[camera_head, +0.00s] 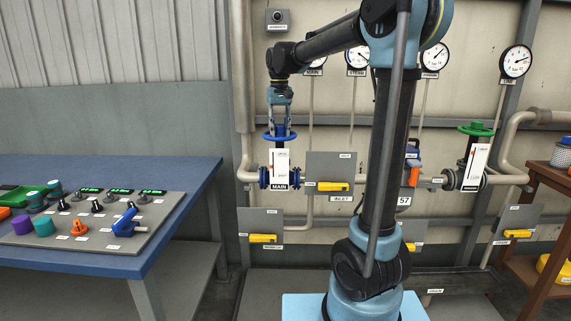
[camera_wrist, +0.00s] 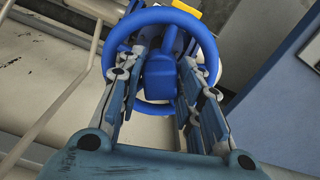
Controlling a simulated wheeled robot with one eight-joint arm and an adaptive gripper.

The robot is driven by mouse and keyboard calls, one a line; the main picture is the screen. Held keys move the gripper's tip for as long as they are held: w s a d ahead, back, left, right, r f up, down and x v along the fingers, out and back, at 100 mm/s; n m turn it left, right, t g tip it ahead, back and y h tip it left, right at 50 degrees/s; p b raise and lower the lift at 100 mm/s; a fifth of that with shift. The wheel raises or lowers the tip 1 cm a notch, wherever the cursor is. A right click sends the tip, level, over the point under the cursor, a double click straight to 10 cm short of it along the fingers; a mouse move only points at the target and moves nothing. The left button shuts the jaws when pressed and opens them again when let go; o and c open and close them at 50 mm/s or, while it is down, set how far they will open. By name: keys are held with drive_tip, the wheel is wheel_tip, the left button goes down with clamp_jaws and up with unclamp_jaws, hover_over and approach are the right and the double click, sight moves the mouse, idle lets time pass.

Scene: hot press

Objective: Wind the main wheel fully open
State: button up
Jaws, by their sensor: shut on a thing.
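The main wheel (camera_head: 280,136) is a blue handwheel on top of a valve on the wall piping. A white plate labelled MAIN (camera_head: 280,165) stands below it. My gripper (camera_head: 280,122) points straight down at the wheel from above. In the wrist view the blue wheel (camera_wrist: 112,62) shows as a ring, with my gripper's fingers (camera_wrist: 160,70) reaching inside it on both sides of the blue hub (camera_wrist: 159,76). My gripper is shut on the wheel's middle part. The exact contact at the fingertips is partly hidden by the fingers.
A green handwheel (camera_head: 475,129) sits on another valve at right. Yellow handles (camera_head: 333,187) are on grey wall plates. Round gauges (camera_head: 515,61) line the wall above. A blue table (camera_head: 185,172) with a control panel stands at left, and a brown shelf (camera_head: 540,175) at right.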

drive_tip(key=shift+w, duration=0.1)
drive_tip(key=n, duration=0.4)
drive_tip(key=shift+n, duration=0.3)
drive_tip(key=n, duration=0.3)
drive_tip(key=shift+n, duration=0.4)
drive_tip(key=n, duration=0.3)
drive_tip(key=shift+n, duration=0.4)
drive_tip(key=n, duration=0.7)
drive_tip(key=shift+n, duration=0.4)
drive_tip(key=n, duration=0.2)
drive_tip(key=shift+n, duration=0.4)
drive_tip(key=n, duration=0.6)
